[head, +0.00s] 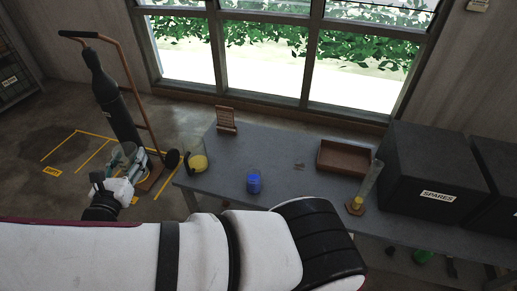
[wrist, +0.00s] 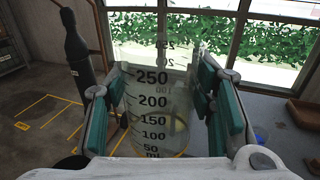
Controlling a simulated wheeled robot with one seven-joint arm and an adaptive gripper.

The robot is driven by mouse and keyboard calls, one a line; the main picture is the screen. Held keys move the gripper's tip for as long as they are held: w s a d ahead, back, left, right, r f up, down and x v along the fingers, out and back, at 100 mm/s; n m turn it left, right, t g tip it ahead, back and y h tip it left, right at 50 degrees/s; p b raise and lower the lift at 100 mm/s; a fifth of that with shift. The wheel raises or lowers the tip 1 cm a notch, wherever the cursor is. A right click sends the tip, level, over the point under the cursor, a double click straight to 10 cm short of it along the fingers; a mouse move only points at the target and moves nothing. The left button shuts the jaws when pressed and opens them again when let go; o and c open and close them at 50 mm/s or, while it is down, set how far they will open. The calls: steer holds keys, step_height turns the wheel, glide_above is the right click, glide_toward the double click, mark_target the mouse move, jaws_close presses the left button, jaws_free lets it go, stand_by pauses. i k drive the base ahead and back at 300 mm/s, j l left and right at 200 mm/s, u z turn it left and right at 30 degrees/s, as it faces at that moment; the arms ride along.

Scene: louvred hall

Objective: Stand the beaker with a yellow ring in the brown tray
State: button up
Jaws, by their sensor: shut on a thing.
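My gripper (head: 122,170) is shut on a clear glass beaker (wrist: 150,100), held in the air left of the table in the head view. In the wrist view the beaker stands roughly upright between the teal finger pads, its printed scale up to 250 facing me. A faint yellowish band shows low on it; I cannot tell if this is its ring or something seen through the glass. The brown tray (head: 326,160) lies on the table toward the back right, well away from my gripper, and looks empty.
Black boxes (head: 428,170) fill the right. A gas bottle (head: 115,105) stands left.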

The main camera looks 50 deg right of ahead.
mark_target(331, 158)
steer(key=i+j+z, duration=0.2)
steer(key=z, duration=0.15)
steer(key=i+j+z, duration=0.15)
steer(key=j+z, duration=0.25)
steer(key=z, duration=0.55)
